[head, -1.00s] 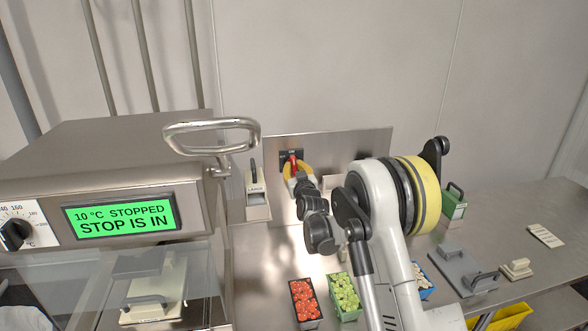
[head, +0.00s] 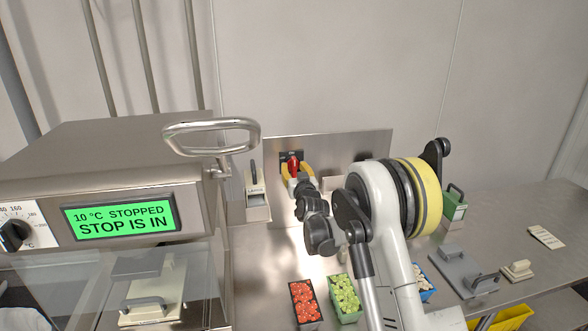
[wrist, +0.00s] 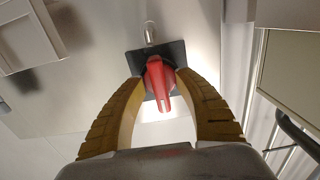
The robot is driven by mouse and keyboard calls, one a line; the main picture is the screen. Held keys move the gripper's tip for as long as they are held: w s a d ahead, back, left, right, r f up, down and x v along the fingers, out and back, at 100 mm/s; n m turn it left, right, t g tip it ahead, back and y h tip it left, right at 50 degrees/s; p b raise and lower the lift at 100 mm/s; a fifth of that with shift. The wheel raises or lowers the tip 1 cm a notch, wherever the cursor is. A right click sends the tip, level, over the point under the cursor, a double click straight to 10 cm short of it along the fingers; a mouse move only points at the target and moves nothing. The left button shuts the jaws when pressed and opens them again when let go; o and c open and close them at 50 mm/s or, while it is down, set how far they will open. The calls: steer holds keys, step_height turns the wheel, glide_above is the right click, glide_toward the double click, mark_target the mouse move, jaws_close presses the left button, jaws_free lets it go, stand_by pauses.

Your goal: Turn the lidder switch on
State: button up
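The lidder switch has a red handle (head: 293,166) on a dark plate (head: 285,155), fixed to a steel panel. In the head view the handle looks about upright, below a small marking too small to read surely. The red handle also shows in the wrist view (wrist: 159,84), in front of the dark plate (wrist: 172,52). My gripper (wrist: 161,78) is open, with one yellow finger on each side of the handle. The fingertips are very near the handle; whether either touches it I cannot tell. In the head view my gripper (head: 296,172) is at the switch.
A beige device with a black handle (head: 256,198) stands left of the switch. The steel machine (head: 120,150) with a green display reading "STOPPED, STOP IS IN" fills the left. Red (head: 305,303) and green (head: 345,297) punnets stand on the table below my arm.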

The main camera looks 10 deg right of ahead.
steer(key=shift+s, duration=0.1)
steer(key=s, duration=1.2)
stand_by(0.4)
